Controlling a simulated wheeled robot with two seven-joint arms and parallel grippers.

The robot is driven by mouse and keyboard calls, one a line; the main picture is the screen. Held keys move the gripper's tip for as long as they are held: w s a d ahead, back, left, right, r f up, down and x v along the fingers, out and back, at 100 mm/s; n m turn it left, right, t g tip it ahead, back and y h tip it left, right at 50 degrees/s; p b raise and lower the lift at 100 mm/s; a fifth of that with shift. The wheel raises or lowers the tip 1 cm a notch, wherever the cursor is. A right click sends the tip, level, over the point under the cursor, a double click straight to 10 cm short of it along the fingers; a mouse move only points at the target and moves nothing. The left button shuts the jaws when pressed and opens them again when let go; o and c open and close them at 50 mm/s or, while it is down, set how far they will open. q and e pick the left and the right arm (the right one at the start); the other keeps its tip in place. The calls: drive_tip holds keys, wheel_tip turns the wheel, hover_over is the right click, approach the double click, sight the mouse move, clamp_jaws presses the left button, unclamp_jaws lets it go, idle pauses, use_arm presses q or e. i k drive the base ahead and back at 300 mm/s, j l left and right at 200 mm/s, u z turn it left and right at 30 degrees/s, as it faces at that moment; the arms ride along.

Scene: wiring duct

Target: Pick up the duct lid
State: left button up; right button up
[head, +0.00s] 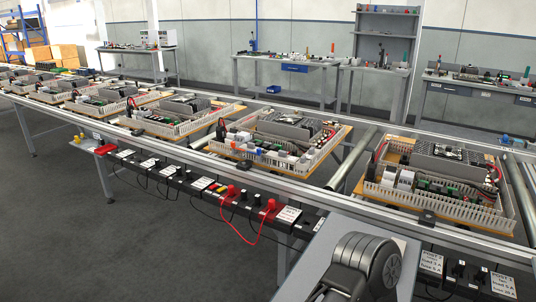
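I cannot pick out a separate duct lid in the head view. Cream slotted wiring duct (435,211) runs along the front edge of the nearest panel (440,175) at the right. A similar panel (280,140) with the same slotted duct sits to its left, with grey units, terminals and red and black wires inside. Both panels rest on wooden boards on the conveyor. Neither of my grippers is in view. Only a dark rounded part, likely a link of my arm, shows at the bottom.
The conveyor rail (330,193) crosses the view, with several more panels toward the left. A black socket strip (215,187) with red plugs and a looping red cable (254,228) hangs along its front. A grey flat surface (335,245) stands near me. Workbenches (290,65) line the back wall.

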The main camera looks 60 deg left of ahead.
sight(313, 153)
drive_tip(key=u, duration=1.45)
drive_tip(key=i+j, duration=0.1)
drive_tip(key=j, duration=0.4)
drive_tip(key=i+j, duration=0.1)
drive_tip(key=j, duration=0.35)
